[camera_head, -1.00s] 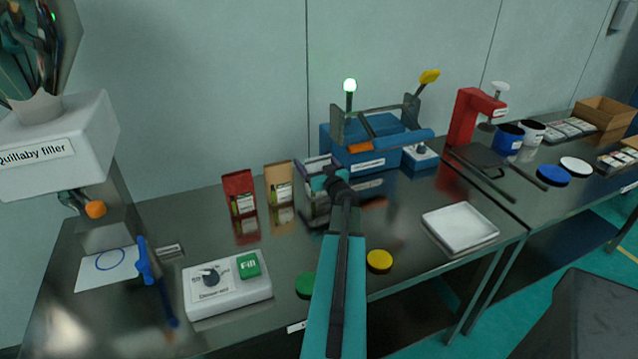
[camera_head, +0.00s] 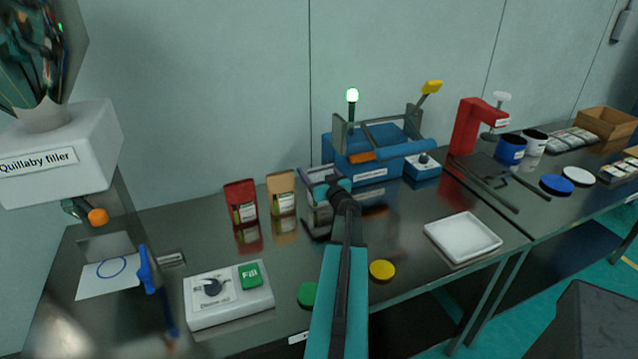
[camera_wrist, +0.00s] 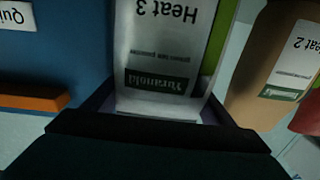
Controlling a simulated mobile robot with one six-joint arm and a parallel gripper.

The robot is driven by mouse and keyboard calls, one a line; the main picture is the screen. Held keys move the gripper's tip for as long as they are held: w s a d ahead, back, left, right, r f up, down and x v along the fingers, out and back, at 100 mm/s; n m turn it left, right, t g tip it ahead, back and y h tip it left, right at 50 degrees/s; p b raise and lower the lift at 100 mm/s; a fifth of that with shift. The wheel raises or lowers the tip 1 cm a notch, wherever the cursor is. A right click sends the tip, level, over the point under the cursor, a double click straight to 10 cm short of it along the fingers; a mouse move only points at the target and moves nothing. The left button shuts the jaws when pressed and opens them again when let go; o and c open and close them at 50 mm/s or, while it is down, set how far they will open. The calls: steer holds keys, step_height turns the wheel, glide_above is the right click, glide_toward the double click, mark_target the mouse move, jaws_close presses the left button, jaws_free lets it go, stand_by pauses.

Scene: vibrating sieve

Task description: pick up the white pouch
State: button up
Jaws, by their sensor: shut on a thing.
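The white pouch is the one labelled "Heat 3" (camera_wrist: 165,45) in the wrist view, where its label appears upside down. My gripper (camera_wrist: 155,118) is shut on this pouch, with a finger along each side. In the head view my gripper (camera_head: 326,188) is at the right end of the pouch row, in front of the blue sealing machine. It hides most of the white pouch there. I cannot tell whether the pouch touches the table.
A brown pouch (camera_head: 282,190) and a red pouch (camera_head: 240,200) stand to the left. The blue machine (camera_head: 362,157) is close behind. A control box (camera_head: 228,295), a green disc (camera_head: 308,294), a yellow disc (camera_head: 382,270) and a white tray (camera_head: 463,237) are in front.

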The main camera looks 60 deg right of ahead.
steer(key=shift+r, duration=0.2)
steer(key=shift+r+b, duration=0.2)
steer(key=shift+b, duration=0.25)
steer(key=shift+s+a+r, duration=0.1)
steer(key=shift+s+r, duration=0.05)
steer(key=b+v, duration=0.5)
steer(key=v, duration=0.8)
step_height(320, 180, up, 14)
steer(key=b, duration=0.1)
stand_by(0.5)
